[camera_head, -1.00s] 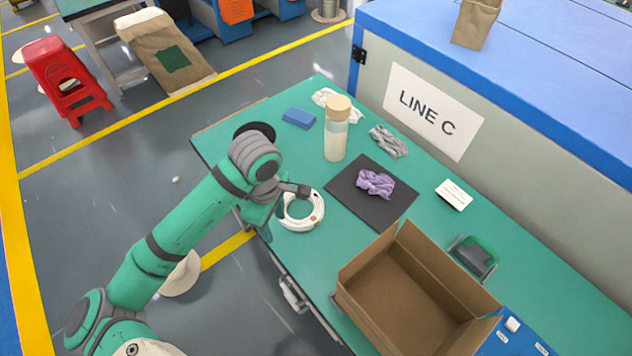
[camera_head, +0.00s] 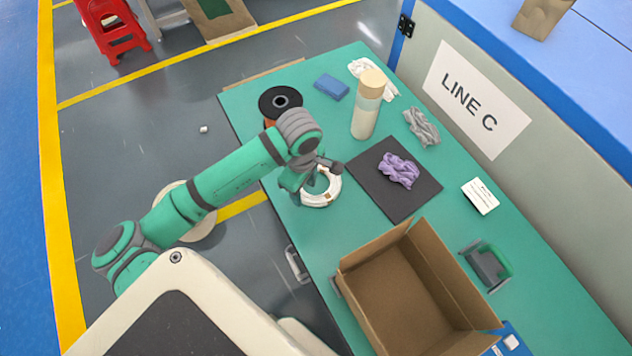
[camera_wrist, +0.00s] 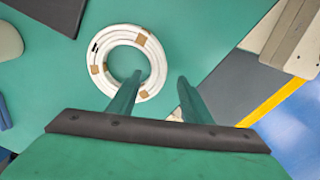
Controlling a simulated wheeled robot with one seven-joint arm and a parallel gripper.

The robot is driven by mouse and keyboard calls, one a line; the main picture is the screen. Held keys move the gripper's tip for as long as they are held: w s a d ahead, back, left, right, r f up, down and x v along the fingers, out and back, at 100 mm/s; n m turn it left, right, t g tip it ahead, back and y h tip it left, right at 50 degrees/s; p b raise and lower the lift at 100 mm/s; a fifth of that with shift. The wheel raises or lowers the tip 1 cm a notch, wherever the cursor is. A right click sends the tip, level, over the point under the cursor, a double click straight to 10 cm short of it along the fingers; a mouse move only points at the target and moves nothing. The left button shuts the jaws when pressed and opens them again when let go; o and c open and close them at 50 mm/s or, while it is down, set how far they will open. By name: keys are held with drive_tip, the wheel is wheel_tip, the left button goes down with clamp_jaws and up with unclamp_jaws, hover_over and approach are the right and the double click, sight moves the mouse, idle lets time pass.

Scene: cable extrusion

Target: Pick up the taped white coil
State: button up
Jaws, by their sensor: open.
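The taped white coil (camera_head: 323,197) lies flat on the green table, partly hidden behind my gripper in the head view. In the wrist view the white coil (camera_wrist: 98,62) shows whole, with brown tape patches around its ring. My gripper (camera_head: 318,172) is over the coil's upper left side. The left fingertip overlaps the coil's lower right rim; the right fingertip is outside the ring. I cannot tell the height above the table.
A black mat (camera_head: 414,203) with a purple cloth (camera_head: 398,170) lies right of the coil. An open cardboard box (camera_head: 350,262) stands in front. A bottle (camera_head: 366,112), blue block (camera_head: 331,87) and black spool (camera_head: 266,104) are at the back. The table's left edge is close to the coil.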

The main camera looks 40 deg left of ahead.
sight(305, 196)
drive_tip(key=shift+f, duration=1.95)
drive_tip(key=shift+w, duration=0.1)
drive_tip(key=shift+c, duration=0.6)
clamp_jaws()
drive_tip(key=shift+r, duration=0.1)
